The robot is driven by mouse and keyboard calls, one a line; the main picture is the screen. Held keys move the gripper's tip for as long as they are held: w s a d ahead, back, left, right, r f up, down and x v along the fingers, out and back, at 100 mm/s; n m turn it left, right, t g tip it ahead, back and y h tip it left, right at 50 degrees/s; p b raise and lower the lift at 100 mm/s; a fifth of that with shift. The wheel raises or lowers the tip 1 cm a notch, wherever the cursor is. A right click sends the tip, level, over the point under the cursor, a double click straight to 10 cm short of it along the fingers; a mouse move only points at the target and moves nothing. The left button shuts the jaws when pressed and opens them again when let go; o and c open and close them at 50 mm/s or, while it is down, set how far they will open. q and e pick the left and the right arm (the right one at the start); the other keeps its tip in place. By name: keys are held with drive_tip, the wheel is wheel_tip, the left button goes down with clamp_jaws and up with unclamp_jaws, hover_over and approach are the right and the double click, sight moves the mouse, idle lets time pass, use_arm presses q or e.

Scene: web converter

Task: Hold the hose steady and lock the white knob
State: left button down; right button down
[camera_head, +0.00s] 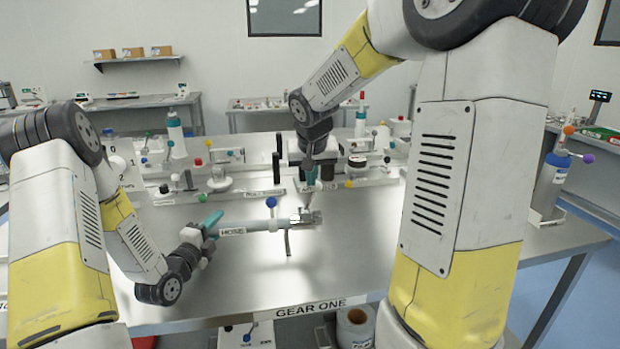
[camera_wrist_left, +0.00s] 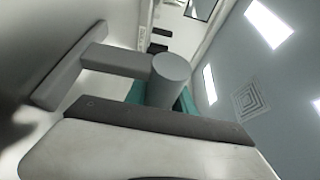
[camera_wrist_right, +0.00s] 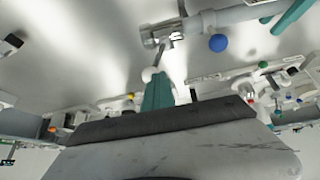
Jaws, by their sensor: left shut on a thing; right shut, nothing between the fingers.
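The grey hose (camera_head: 258,226) with a HOSE label runs level above the steel table. My left gripper (camera_head: 210,222) is shut on its left end; the hose's round end also shows in the left wrist view (camera_wrist_left: 172,68). At the hose's right end is a metal coupling (camera_head: 305,218), seen larger in the right wrist view (camera_wrist_right: 160,36). A small white knob (camera_wrist_right: 149,74) shows beside the coupling in the right wrist view. My right gripper (camera_head: 308,204) points down just above the coupling, shut and empty, with its teal tip (camera_wrist_right: 158,94) close to the knob. Contact is unclear.
A blue ball on a stem (camera_head: 271,202) rises by the hose, between my grippers. Fixtures with coloured knobs (camera_head: 222,178) line the back of the table. A blue-labelled bottle (camera_head: 551,184) stands at the right. The table front (camera_head: 240,285) is clear.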

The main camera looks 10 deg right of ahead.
use_arm(q)
drive_tip(key=shift+s+a+f, duration=0.2)
drive_tip(key=shift+a+f, duration=0.05)
drive_tip(key=shift+f, duration=0.4)
use_arm(e)
drive_tip(key=shift+s+d+f, duration=0.1)
drive_tip(key=shift+d, duration=0.45)
use_arm(q)
drive_tip(key=shift+d, duration=0.1)
use_arm(e)
drive_tip(key=a+v, duration=0.1)
drive_tip(key=v, duration=1.1)
drive_tip(key=shift+r, duration=0.25)
use_arm(q)
drive_tip(key=shift+r, duration=0.3)
use_arm(e)
drive_tip(key=shift+w, duration=0.25)
use_arm(q)
drive_tip(key=c, duration=1)
unclamp_jaws()
drive_tip(key=shift+w, duration=0.1)
drive_tip(key=shift+d+r, duration=0.1)
drive_tip(key=shift+r, duration=0.1)
use_arm(e)
drive_tip(key=shift+a, duration=0.1)
